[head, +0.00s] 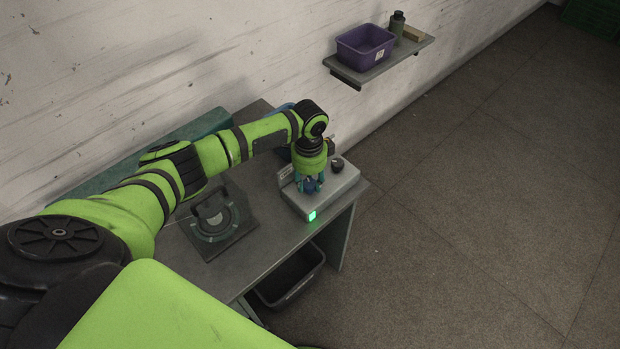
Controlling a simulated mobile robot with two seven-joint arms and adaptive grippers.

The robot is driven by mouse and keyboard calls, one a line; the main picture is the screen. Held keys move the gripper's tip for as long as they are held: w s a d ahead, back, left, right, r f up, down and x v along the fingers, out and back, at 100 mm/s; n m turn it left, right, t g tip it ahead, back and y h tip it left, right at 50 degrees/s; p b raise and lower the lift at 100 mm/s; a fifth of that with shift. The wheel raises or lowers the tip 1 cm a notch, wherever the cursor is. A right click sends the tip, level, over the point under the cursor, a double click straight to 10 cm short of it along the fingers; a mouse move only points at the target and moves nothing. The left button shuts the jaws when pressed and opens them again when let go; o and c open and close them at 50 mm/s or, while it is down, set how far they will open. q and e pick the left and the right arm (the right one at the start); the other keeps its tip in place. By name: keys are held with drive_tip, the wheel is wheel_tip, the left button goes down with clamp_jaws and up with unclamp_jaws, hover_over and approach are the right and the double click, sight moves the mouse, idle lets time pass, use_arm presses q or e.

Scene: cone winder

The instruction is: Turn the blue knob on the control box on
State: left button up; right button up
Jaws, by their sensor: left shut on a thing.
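The grey control box (328,200) sits at the right end of the table. A green light (312,215) glows on its front. The blue knob (309,185) is on its top, mostly covered by my left gripper (309,187), which points down and is shut on it. A black knob (337,163) stands on the box to the right of the gripper. The way the blue knob points is hidden by the fingers. My right gripper is not in view.
A dark round device on a plate (218,222) lies on the table (252,262) left of the box. A dark bin (292,278) is below. A wall shelf (385,66) holds a purple bin (364,47), a bottle (397,23) and a small box. The floor at right is clear.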

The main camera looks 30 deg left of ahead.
sight(306, 183)
use_arm(q)
drive_tip(key=shift+s+a+f+m, duration=0.1)
drive_tip(key=shift+s+a+m, duration=0.05)
drive_tip(key=shift+m, duration=0.45)
drive_tip(key=shift+s+a+f+m, duration=0.1)
drive_tip(key=shift+a+m, duration=0.05)
drive_tip(key=shift+m, duration=0.45)
drive_tip(key=o, duration=1.1)
drive_tip(key=shift+w+a, duration=0.1)
drive_tip(key=shift+w, duration=0.05)
drive_tip(key=shift+r, duration=0.15)
drive_tip(key=shift+w+r, duration=0.1)
drive_tip(key=shift+r, duration=0.25)
wheel_tip(306, 183, up, 11)
drive_tip(key=shift+r, duration=0.1)
